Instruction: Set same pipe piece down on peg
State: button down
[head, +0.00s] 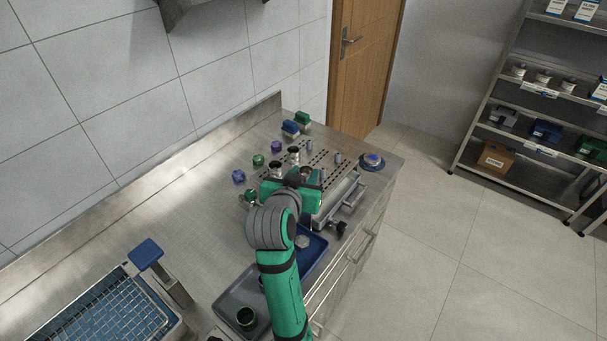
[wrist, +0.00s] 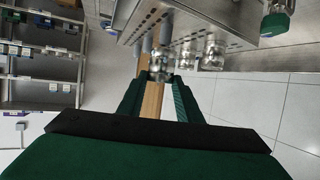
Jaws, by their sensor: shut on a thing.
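My green gripper (head: 303,179) is over the perforated metal plate (head: 325,155) on the bench, partly hidden by my wrist. In the wrist view my gripper (wrist: 157,80) is shut on a shiny metal pipe piece (wrist: 158,65) at its fingertips. Bare grey pegs (head: 338,158) stand on the plate beyond the gripper. One peg (wrist: 165,27) shows behind the held piece in the wrist view. Similar metal pipe pieces (head: 293,155) stand on the plate to the left, and two show beside the held piece (wrist: 213,54). I cannot tell whether the held piece touches a peg.
Green, purple and blue caps (head: 238,176) lie left of the plate. Blue and green blocks (head: 290,128) stand behind it. A blue tape roll (head: 371,161) is at the right edge. A grey tray (head: 229,301), a blue tray (head: 314,246) and a wire basket (head: 95,315) are nearer.

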jog(key=shift+f, duration=0.85)
jog(key=shift+f, duration=0.25)
jog(key=shift+f, duration=0.75)
dwell(1.1)
jog(key=c, duration=0.7)
grip_release()
jog(key=shift+r, duration=0.1)
jog(key=shift+r, duration=3.4)
